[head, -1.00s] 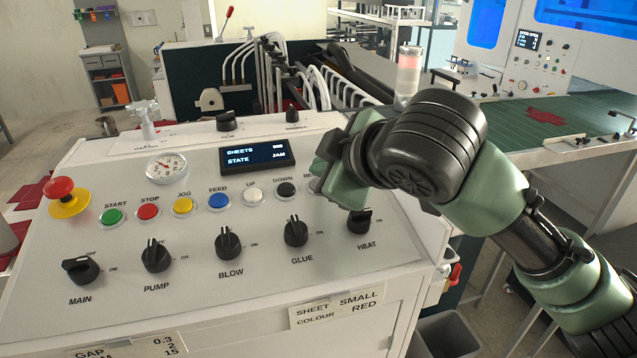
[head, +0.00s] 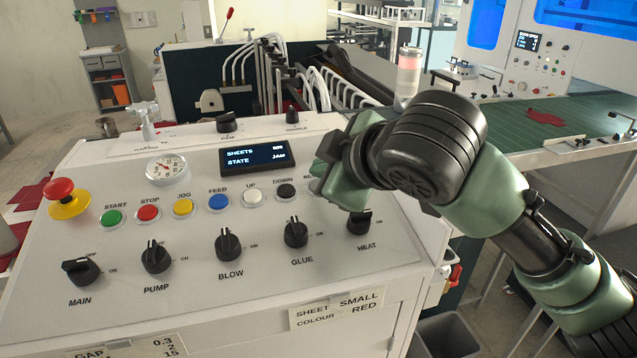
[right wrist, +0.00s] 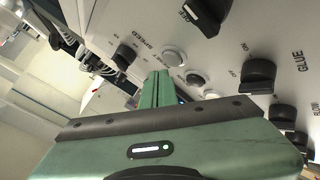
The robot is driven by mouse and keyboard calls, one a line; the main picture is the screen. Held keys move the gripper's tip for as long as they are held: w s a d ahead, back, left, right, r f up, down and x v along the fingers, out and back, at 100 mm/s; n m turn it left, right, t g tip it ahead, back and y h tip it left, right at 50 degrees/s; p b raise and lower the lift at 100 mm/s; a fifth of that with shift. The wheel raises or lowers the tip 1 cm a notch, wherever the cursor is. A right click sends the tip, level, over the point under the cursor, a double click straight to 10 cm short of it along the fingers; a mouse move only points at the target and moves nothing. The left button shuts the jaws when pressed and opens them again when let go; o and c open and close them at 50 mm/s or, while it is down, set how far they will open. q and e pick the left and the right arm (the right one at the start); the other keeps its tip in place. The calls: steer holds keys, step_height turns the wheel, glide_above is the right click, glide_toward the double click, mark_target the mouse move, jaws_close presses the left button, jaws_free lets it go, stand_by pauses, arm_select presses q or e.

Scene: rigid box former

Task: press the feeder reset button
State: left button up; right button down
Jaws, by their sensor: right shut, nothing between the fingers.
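The control panel (head: 190,255) shows a row of round buttons. The button right of DOWN, with a label starting "RE", is mostly hidden behind my right gripper (head: 322,182) in the head view. In the right wrist view a pale round button (right wrist: 173,57) at the end of the row looks like this reset button. My right gripper's green fingers (right wrist: 157,88) are shut and empty, with their tips close to that button. I cannot tell whether they touch it. The display (head: 257,158) reads STATE JAM. My left gripper is out of view.
The DOWN button (head: 286,191) and UP button (head: 252,196) are just left of the gripper. The HEAT knob (head: 360,222) and GLUE knob (head: 296,232) stand up below it. A red emergency stop (head: 62,191) is at far left. A signal lamp (head: 408,70) stands behind.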

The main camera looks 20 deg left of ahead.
steer(key=shift+f, duration=0.15)
stand_by(0.5)
steer(key=shift+w+f, duration=0.1)
steer(key=shift+f, duration=0.2)
steer(key=shift+a+f, duration=0.1)
steer(key=shift+f, duration=0.4)
stand_by(0.8)
steer(key=shift+r, duration=0.15)
steer(key=shift+r+p, duration=0.75)
steer(key=shift+r+p, duration=0.6)
steer(key=r+p, duration=0.2)
steer(key=s+r+p, duration=0.1)
steer(key=shift+d+r, duration=0.35)
steer(key=shift+d, duration=0.05)
